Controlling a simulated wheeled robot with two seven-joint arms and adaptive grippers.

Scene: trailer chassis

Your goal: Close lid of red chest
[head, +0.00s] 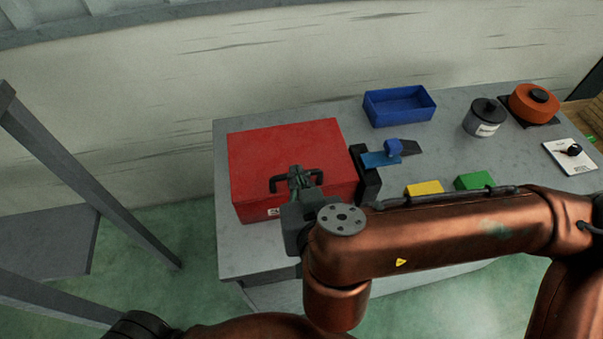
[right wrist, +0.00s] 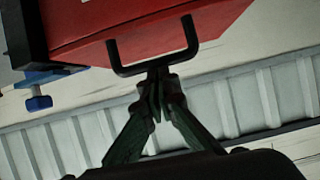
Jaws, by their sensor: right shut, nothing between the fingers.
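The red chest (head: 285,145) stands on the left part of the grey workbench. Its lid looks down over the box; I cannot tell whether it is fully seated. The black handle (head: 275,184) sticks out at the front of the chest, and it also shows in the right wrist view (right wrist: 115,58). My right gripper (head: 297,174) is at the middle of the handle with its fingers together and nothing between them. In the right wrist view the fingertips (right wrist: 158,78) are right at the handle bar; contact is unclear. My left gripper is not in view.
A vise with a blue part (head: 380,159) stands close right of the chest. Behind it is a blue bin (head: 400,120). A yellow block (head: 425,188), a green block (head: 474,181), a grey canister (head: 485,120) and an orange round object (head: 534,103) lie farther right. A grey frame (head: 80,160) stands left.

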